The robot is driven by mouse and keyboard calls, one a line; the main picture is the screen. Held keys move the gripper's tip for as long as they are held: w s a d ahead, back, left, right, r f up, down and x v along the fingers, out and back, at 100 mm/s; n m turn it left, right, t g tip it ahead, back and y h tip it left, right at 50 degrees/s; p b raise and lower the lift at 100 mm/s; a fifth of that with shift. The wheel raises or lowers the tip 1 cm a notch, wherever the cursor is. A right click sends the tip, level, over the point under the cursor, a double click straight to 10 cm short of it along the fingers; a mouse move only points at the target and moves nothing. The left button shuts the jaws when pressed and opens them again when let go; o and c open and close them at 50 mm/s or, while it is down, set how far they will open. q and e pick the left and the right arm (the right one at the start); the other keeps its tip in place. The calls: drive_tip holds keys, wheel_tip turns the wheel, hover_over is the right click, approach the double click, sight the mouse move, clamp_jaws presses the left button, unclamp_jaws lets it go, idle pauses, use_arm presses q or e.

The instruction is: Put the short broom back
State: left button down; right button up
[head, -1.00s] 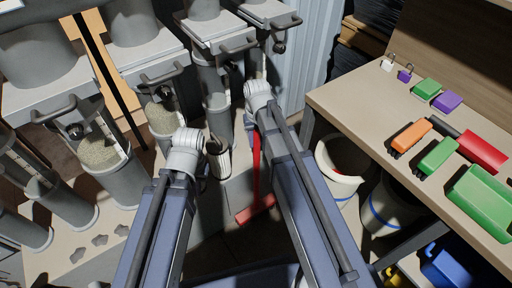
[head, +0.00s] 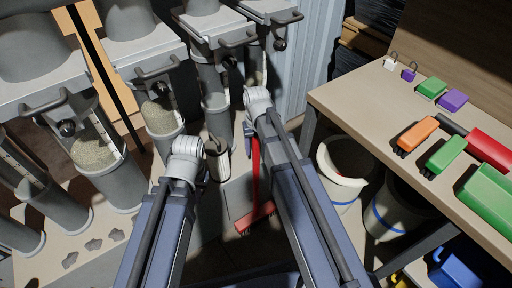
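The short broom is red; its handle (head: 256,170) stands between my two arms in the head view, and its broad head (head: 256,219) is at the lower end, near the floor. The handle's upper part passes behind my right wrist and is hidden there. My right gripper (head: 249,128) is beside the handle's upper part, mostly covered by its own wrist; I cannot tell whether its fingers touch the handle.
Grey hopper columns (head: 165,118) with handles stand at the left and ahead. A workbench (head: 365,105) with brushes and coloured boxes is at the right. White bins (head: 345,165) stand under its edge. A corrugated wall (head: 310,60) is behind.

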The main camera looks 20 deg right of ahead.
drive_tip(key=shift+r, duration=0.1)
wheel_tip(320, 180, up, 12)
drive_tip(key=p, duration=1.2)
drive_tip(key=shift+r, duration=0.1)
drive_tip(key=s+a+n+h, duration=0.1)
drive_tip(key=s+a+n, duration=0.3)
drive_tip(key=s+a, duration=0.6)
drive_tip(key=s, duration=0.4)
drive_tip(key=shift+s+a, duration=0.15)
drive_tip(key=shift+a, duration=0.1)
drive_tip(key=shift+c, duration=0.2)
